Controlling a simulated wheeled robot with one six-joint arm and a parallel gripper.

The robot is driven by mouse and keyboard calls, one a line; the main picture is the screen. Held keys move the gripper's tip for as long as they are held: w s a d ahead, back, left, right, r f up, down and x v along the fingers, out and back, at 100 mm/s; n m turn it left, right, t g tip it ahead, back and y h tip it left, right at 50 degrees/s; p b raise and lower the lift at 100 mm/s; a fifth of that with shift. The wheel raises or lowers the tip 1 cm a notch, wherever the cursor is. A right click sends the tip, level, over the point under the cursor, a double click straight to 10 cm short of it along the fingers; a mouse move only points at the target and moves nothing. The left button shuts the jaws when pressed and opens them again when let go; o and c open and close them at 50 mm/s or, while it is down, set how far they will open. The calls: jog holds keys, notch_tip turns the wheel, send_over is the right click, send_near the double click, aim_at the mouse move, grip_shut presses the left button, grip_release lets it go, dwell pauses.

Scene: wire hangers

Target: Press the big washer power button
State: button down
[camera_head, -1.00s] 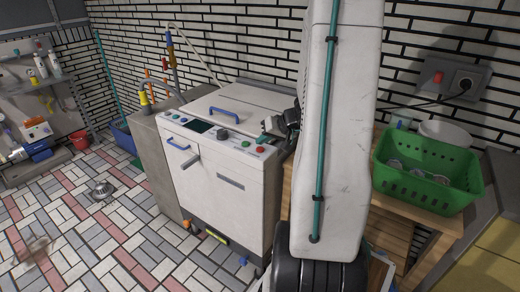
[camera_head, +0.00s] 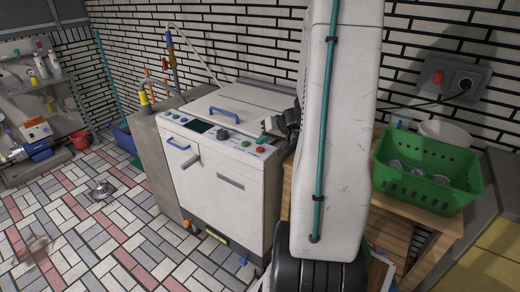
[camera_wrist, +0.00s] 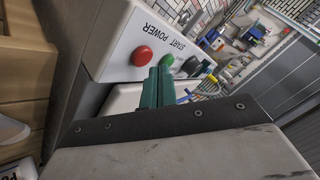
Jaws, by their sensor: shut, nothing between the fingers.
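The washer (camera_head: 225,185) is a white box with a dark display, a knob and several buttons on its sloped front panel. Its red power button (camera_head: 260,149) sits at the panel's right end. In the wrist view the red button (camera_wrist: 142,55) is beside the printed word POWER, with a green button (camera_wrist: 167,61) near START. My gripper (camera_wrist: 158,75) is shut and empty, its green fingers pointing at the panel. The fingertips show just below and between the two buttons. In the head view my gripper (camera_head: 265,138) is close above the panel's right end. Contact cannot be told.
A green basket (camera_head: 428,180) stands on a wooden table (camera_head: 405,225) to the right. A grey cabinet (camera_head: 152,165) stands against the washer's left side. A red bucket (camera_head: 80,140) is at the far left. The tiled floor at front left is mostly clear.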

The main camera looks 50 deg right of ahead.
aim_at(263, 150)
jog(key=shift+f, duration=0.1)
jog(key=shift+f, duration=0.3)
jog(key=shift+f, duration=0.4)
dwell(0.9)
jog(key=shift+r, duration=0.8)
jog(key=shift+r, duration=2.5)
